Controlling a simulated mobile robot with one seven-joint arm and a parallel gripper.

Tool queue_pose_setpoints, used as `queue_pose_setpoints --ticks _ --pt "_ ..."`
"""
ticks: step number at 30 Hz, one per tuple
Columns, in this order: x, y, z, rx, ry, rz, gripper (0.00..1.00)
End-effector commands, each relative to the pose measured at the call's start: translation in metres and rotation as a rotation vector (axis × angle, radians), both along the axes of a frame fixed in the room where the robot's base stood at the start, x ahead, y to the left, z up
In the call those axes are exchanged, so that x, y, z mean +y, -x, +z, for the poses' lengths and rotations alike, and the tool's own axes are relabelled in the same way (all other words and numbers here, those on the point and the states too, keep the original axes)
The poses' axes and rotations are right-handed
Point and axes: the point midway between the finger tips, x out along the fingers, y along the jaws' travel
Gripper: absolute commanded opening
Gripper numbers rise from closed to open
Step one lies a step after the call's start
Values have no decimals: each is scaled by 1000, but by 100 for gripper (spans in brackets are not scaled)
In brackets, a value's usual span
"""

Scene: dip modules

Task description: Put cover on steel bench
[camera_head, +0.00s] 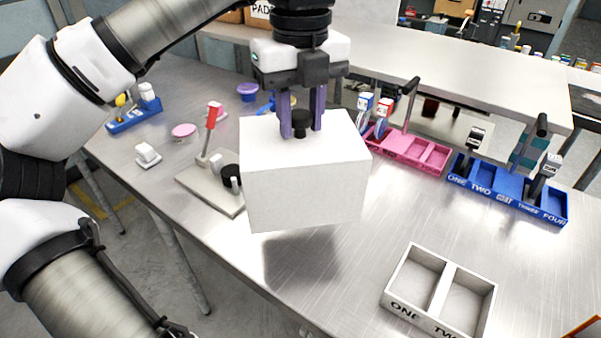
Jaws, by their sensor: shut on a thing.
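The cover (305,185) is a white box with a black knob (302,123) on top. My gripper (301,122) points down with its purple fingers shut on that knob. The cover hangs level above the steel bench (375,235), with a dark shadow on the bench below it. It hides part of the bench behind it.
A grey plate with a red-handled lever (212,115) stands just left of the cover. A pink tray (420,157) and a blue tray (510,190) are behind right. A white two-compartment tray (440,290) is at the front right. Bare bench lies between cover and white tray.

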Motion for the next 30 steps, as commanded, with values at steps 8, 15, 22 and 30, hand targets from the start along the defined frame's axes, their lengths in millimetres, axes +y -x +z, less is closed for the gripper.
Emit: queue_pose_setpoints --ticks 8,15,22,30 --pt "0 0 -47 -1 1 0 0" --pt "0 1 -66 0 2 -2 0" --pt "0 0 -94 -2 1 -1 0" --pt "0 0 -96 -2 0 0 0"
